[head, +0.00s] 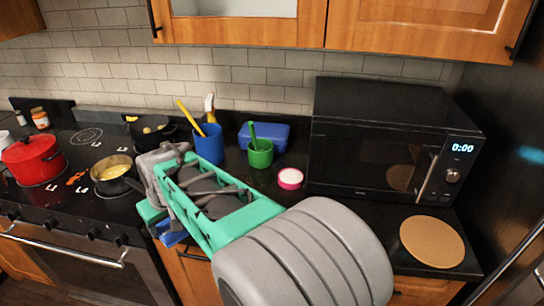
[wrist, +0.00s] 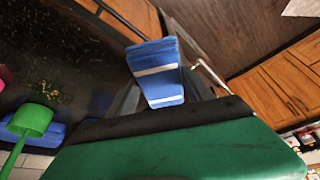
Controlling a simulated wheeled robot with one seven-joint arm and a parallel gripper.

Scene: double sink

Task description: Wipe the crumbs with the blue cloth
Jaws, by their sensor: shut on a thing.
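The blue cloth (wrist: 156,72) is a folded blue piece with white stripes, held between the dark fingers of my gripper in the wrist view. In the head view a bit of the cloth (head: 172,239) shows below my gripper (head: 158,222), at the counter's front edge left of centre. My gripper is shut on the cloth. Small pale crumbs (wrist: 43,93) lie scattered on the dark counter in the wrist view, left of the cloth and apart from it, near the green cup. In the head view I cannot make out the crumbs; my arm covers part of the counter.
A blue cup (head: 208,147), a green cup (head: 260,155), a blue box (head: 268,136) and a pink-rimmed round dish (head: 290,178) stand behind my arm. A microwave (head: 385,145) and round board (head: 432,241) are at right. The stove at left holds a red pot (head: 33,158) and pans.

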